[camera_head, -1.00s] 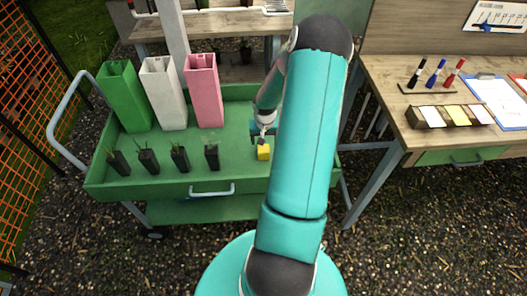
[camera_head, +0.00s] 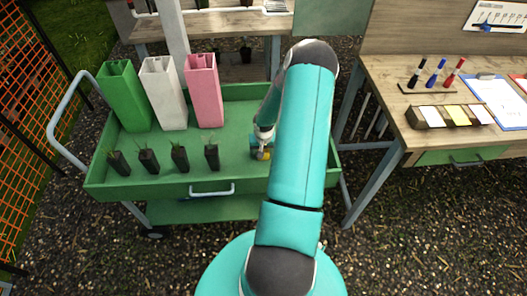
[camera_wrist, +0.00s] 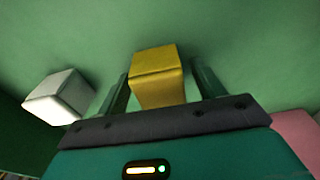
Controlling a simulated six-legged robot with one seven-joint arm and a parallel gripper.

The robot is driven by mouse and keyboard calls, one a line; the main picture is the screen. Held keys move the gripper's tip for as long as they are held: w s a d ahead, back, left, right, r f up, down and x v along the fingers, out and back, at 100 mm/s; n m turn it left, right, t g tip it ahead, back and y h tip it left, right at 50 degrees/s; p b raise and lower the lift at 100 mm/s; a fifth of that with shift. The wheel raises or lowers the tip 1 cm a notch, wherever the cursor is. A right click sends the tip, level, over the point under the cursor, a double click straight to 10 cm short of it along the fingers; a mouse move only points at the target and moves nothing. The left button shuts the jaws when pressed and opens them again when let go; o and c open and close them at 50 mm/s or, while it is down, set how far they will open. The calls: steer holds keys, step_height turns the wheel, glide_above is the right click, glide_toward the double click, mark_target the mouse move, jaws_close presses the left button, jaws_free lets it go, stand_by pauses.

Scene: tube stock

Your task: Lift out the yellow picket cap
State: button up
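The yellow picket cap (camera_wrist: 157,78) is a small block on the green surface of the cart. In the wrist view it sits between the two dark fingers of my gripper (camera_wrist: 164,73), with a gap on each side. The fingers are open and not closed on it. In the head view my gripper (camera_head: 261,149) is down over the cap (camera_head: 265,156) near the cart's front right, and the gripper hides most of it.
The green cart tray (camera_head: 236,122) holds tall green (camera_head: 125,98), white (camera_head: 164,95) and pink (camera_head: 204,92) tubes and several small dark pots (camera_head: 180,159). In the wrist view a white block (camera_wrist: 60,97) lies left of the cap and a pink shape (camera_wrist: 298,129) shows at lower right.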

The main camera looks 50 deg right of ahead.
steer(key=c, duration=1)
steer(key=shift+o, duration=0.2)
steer(key=shift+r, duration=0.15)
